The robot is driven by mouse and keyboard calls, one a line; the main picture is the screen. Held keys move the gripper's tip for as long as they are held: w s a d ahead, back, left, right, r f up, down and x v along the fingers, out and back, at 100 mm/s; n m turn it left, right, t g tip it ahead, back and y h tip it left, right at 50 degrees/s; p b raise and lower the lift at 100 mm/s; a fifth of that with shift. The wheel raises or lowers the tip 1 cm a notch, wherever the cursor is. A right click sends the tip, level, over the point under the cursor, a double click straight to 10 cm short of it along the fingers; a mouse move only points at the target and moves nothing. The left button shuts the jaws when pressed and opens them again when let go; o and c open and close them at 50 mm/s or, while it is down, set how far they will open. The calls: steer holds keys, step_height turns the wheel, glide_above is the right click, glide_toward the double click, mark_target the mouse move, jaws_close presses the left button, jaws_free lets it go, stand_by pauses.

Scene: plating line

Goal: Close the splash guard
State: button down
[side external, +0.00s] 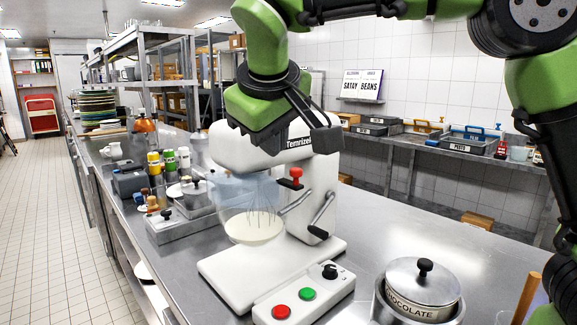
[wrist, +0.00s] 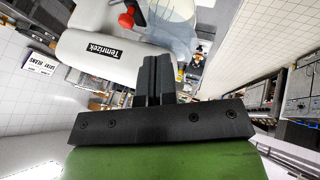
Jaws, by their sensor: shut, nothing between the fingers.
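The splash guard (side external: 245,190) is a clear, bluish curved shell below the mixer head and above the bowl, around the upper whisk. It also shows in the wrist view (wrist: 178,32), top centre. I cannot tell exactly how far it is turned. The white stand mixer (side external: 318,190) carries a "Temrizek" label. My gripper (side external: 262,143) is over the mixer head in the side view, its tips hard to make out.
A clear bowl (side external: 255,228) with pale cream and a whisk is under the head. A red knob (side external: 296,173) and a lever (side external: 320,220) are on the mixer's side. A button box (side external: 305,295) and a chocolate pot (side external: 423,285) stand in front. Bare steel counter (side external: 430,225) lies to the right.

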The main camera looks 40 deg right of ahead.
mark_target(298, 170)
steer(key=w+d+f, duration=0.1)
steer(key=d+f, duration=0.1)
steer(key=w+d+f, duration=0.1)
steer(key=d+f, duration=0.1)
steer(key=w+d+f, duration=0.1)
steer(key=d+f, duration=0.1)
steer(key=shift+w+d, duration=0.15)
steer(key=shift+w, duration=0.1)
steer(key=shift+s+d+n+t+y, duration=0.15)
steer(key=shift+d+n+t+y, duration=0.15)
steer(key=shift+d+n, duration=0.6)
steer(key=w+d, duration=0.1)
steer(key=d, duration=0.5)
